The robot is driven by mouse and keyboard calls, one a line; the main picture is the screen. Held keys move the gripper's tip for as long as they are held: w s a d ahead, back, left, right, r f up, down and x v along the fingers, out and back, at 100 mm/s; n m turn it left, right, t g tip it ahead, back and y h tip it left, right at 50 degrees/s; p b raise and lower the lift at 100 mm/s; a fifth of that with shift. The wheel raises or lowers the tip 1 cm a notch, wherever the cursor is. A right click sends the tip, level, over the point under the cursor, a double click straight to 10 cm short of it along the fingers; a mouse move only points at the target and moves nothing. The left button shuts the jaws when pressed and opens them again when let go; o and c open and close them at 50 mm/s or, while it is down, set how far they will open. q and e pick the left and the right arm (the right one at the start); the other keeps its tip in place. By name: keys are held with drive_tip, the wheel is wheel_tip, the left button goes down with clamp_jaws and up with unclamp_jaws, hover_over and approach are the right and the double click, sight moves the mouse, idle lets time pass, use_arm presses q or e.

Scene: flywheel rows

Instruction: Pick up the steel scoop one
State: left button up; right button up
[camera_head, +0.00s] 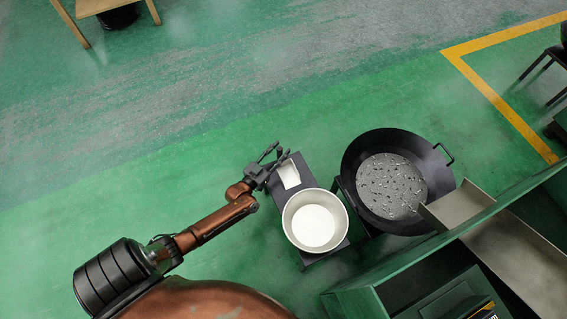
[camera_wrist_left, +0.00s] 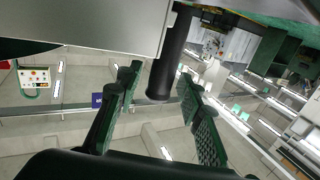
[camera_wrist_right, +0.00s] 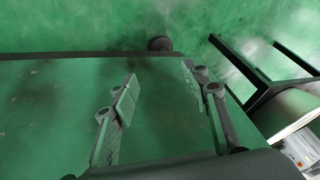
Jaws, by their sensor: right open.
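The steel scoop (camera_head: 289,174) is a pale metal box shape on the dark stand (camera_head: 302,160), behind the pot. In the left wrist view its metal body (camera_wrist_left: 90,22) fills the upper left, and its dark round handle (camera_wrist_left: 168,62) hangs down between the finger pads. My left gripper (camera_head: 275,156) is beside the scoop on its far left side. Its fingers are spread on either side of the handle, with gaps visible. My right gripper (camera_wrist_right: 160,75) is open and empty over green surface in the right wrist view; it is not visible in the head view.
A pale pot (camera_head: 339,232) with white contents stands on the same stand, close to the scoop. A large black wok (camera_head: 352,160) with shiny bits is to the right. A green machine with a metal chute (camera_head: 520,262) fills the lower right. The floor at left is clear.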

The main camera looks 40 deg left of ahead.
use_arm(q)
clamp_jaws()
idle(0.7)
